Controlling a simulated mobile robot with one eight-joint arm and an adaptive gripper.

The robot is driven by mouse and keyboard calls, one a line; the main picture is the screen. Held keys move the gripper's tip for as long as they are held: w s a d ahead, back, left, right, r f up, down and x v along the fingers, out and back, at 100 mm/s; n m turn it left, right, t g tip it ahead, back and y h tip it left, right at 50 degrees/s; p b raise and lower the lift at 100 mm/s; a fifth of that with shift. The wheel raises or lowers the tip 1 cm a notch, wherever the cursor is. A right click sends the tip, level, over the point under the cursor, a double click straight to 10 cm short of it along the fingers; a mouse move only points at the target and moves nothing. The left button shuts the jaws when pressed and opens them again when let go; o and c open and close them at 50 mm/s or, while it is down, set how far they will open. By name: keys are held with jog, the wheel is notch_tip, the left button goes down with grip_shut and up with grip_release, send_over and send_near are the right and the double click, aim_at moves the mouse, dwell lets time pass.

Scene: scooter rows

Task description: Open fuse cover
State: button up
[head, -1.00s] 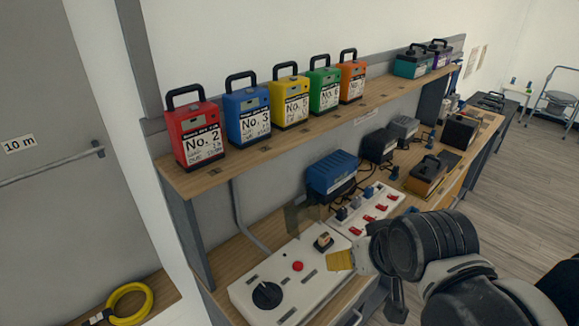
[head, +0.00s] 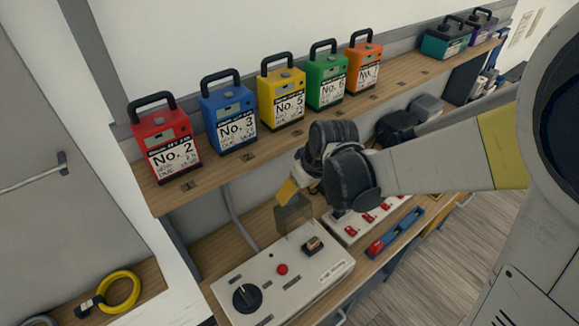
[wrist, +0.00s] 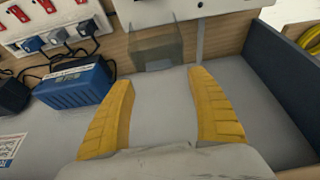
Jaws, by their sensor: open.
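The fuse cover (head: 293,214) is a see-through grey flap. It stands raised at the back of the white control panel (head: 262,262), and it also shows in the wrist view (wrist: 155,45) just beyond my fingertips. The fuse (head: 312,245), a small dark and tan block, sits uncovered on the panel. My gripper (head: 288,190) is above and behind the flap, its yellow fingers pointing down and left. In the wrist view my gripper (wrist: 161,78) is open, with nothing held between the fingers. I cannot tell whether a finger touches the flap.
The panel has a black knob (head: 247,297) and a red button (head: 282,269). A strip with red switches (head: 368,222) lies to its right. A shelf (head: 200,180) with coloured numbered boxes runs above. A blue box (wrist: 75,83) stands near my fingers in the wrist view.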

aim_at(291, 199)
jog(key=b+x, duration=0.1)
jog(key=x, duration=0.6)
jog(key=shift+w+f+b, duration=0.1)
jog(key=shift+f+b, duration=0.05)
jog(key=shift+b, duration=0.2)
jog(key=c, duration=1.4)
